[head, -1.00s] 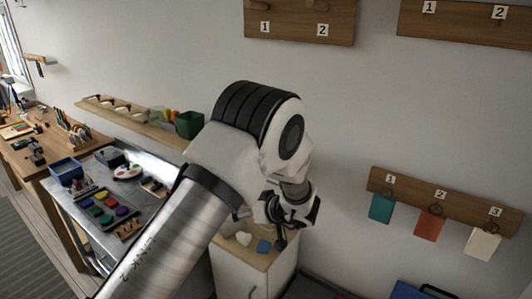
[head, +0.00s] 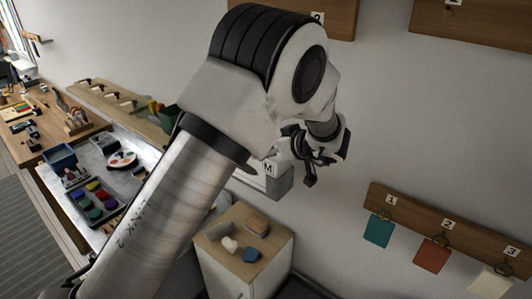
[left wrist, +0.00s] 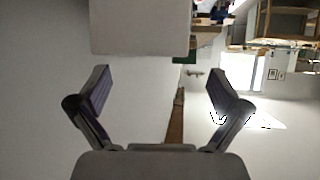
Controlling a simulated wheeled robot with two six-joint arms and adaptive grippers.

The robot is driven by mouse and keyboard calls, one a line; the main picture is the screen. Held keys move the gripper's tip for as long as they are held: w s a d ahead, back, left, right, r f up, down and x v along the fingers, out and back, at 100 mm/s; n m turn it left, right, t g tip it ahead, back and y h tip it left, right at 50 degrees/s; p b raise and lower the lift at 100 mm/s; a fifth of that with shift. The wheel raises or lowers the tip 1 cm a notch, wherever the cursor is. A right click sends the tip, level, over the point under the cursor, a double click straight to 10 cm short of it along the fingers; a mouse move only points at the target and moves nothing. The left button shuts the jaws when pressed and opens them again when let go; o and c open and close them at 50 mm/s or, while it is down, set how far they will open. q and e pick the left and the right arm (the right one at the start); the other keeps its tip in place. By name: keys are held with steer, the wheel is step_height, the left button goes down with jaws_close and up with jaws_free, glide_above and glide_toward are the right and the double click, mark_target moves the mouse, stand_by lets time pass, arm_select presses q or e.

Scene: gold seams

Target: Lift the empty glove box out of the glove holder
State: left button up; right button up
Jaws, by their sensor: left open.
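A pale grey box-like thing marked M (head: 268,168) is on the wall in the head view, partly hidden behind my left arm. I cannot tell there which part is glove box and which is holder. My left gripper (head: 314,165) is raised just right of it, near the wall. In the left wrist view my left gripper (left wrist: 160,78) is open, with nothing between its fingers. A plain pale box face (left wrist: 140,28) fills the top of that view, beyond the fingertips and apart from them. My right gripper is not in view.
A low cabinet (head: 222,278) below holds a blue block (head: 251,255), a white piece and a brown block. A wooden hook board (head: 465,232) with hanging cards is on the wall at right. A workbench with paint pots (head: 95,200) stands at left.

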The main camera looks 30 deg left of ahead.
arm_select(q)
steer(key=shift+w+a, duration=0.2)
steer(key=a+p, duration=0.2)
steer(key=a+f+p, duration=0.1)
steer(key=a, duration=0.1)
steer(key=shift+a+p, duration=0.3)
steer(key=shift+p, duration=0.05)
steer(key=shift+w+a+f, duration=0.3)
steer(key=shift+a+f, duration=0.2)
steer(key=shift+w+a+f, duration=0.25)
steer(key=shift+a+f, duration=0.2)
steer(key=shift+w+f, duration=0.1)
steer(key=shift+f, duration=0.05)
steer(key=shift+s+d+r, duration=0.15)
steer(key=shift+s+r, duration=0.05)
steer(key=shift+s, duration=0.05)
steer(key=c, duration=1)
steer(key=shift+c, duration=1.2)
